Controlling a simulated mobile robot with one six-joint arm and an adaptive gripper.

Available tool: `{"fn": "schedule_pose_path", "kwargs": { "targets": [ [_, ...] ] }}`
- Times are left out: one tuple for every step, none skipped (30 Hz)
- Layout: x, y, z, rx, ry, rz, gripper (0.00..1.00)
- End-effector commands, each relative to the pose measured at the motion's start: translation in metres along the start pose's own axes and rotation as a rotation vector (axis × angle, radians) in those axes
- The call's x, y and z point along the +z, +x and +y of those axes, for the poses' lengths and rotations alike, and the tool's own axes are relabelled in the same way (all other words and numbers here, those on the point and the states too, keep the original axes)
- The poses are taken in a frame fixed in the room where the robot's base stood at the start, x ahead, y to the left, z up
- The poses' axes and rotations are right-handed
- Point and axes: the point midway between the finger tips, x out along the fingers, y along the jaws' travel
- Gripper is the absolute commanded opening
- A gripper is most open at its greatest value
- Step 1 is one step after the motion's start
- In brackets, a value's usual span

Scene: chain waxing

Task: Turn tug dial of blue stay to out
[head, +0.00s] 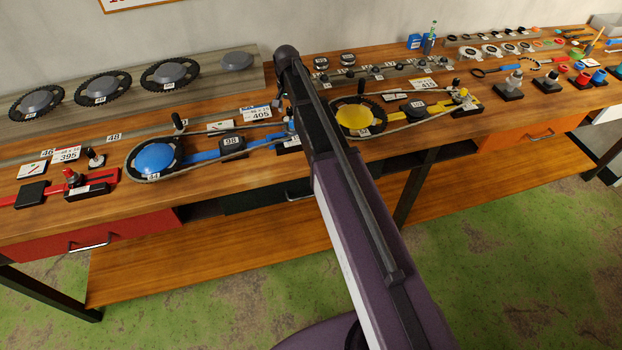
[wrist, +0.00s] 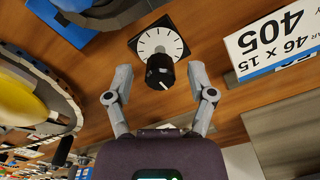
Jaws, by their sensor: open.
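The blue stay (head: 205,154) lies on the bench left of my arm in the head view, with a blue disc (head: 155,158), a chain and a dark block marked 98 (head: 232,143). In the wrist view, a dial (wrist: 148,42) has a white ticked face on a black square base. Its black knob (wrist: 160,70) stands up toward the camera and carries a white mark. My gripper (wrist: 160,76) is open, one finger on each side of the knob, with gaps showing. In the head view my arm hides the gripper and the dial.
A 405 card (wrist: 278,40) stands right of the dial; it also shows in the head view (head: 260,113). Blue and dark parts (wrist: 80,20) lie left of the dial. The yellow stay (head: 362,119) is right of my arm.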

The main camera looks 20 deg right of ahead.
Motion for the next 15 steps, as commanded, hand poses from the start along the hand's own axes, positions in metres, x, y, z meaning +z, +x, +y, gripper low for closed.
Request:
{"fn": "schedule_pose_path", "kwargs": {
  "targets": [
    [0.0000,0.0000,-0.0001,0.000,0.031,0.000,0.71],
    [0.0001,0.0000,-0.0001,0.000,0.050,0.000,0.71],
    [0.0000,0.0000,-0.0002,0.000,0.076,0.000,0.71],
    [0.0000,0.0000,-0.0002,0.000,0.096,0.000,0.71],
    [0.0000,0.0000,-0.0002,0.000,0.115,0.000,0.71],
    [0.0001,0.0000,-0.0002,0.000,0.141,0.000,0.71],
    [0.0000,0.0000,-0.0003,0.000,0.161,0.000,0.71],
    [0.0000,0.0000,-0.0003,0.000,0.180,0.000,0.71],
    [0.0000,0.0000,-0.0003,0.000,0.206,0.000,0.71],
    [0.0000,0.0000,-0.0003,0.000,0.227,0.000,0.71],
    [0.0000,0.0000,-0.0004,0.000,0.246,0.000,0.71],
    [0.0000,0.0000,-0.0004,0.000,0.271,0.000,0.71],
    [-0.0001,0.0000,-0.0004,0.000,0.292,0.000,0.71],
    [0.0000,0.0000,-0.0004,0.000,0.311,0.000,0.71],
    [0.0000,0.0000,-0.0005,0.000,0.337,0.000,0.71]
  ]
}}
